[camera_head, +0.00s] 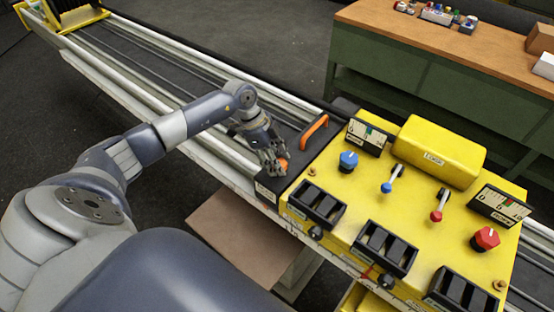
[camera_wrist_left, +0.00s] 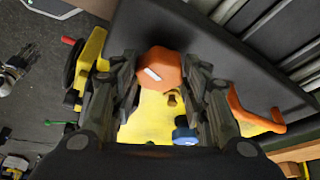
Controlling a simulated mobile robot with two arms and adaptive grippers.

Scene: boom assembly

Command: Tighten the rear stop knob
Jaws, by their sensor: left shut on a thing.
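The rear stop knob is orange with a white mark and sits on a black block (camera_head: 308,160) at the left end of the yellow control panel. The orange knob (camera_wrist_left: 160,72) shows between the fingers in the left wrist view, and a small part of it (camera_head: 283,163) shows in the head view. My left gripper (camera_head: 276,165) reaches down onto the knob and is shut on it; in the left wrist view the two fingers (camera_wrist_left: 160,88) flank it. Much of the knob is hidden by the fingers in the head view. My right gripper is not in view.
An orange handle (camera_head: 314,128) stands on the black block close to the gripper. The yellow panel (camera_head: 410,195) carries a blue knob (camera_head: 348,160), levers, gauges, black switch blocks and a red knob (camera_head: 485,238). Long rails run to the upper left. A green workbench (camera_head: 420,70) stands behind.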

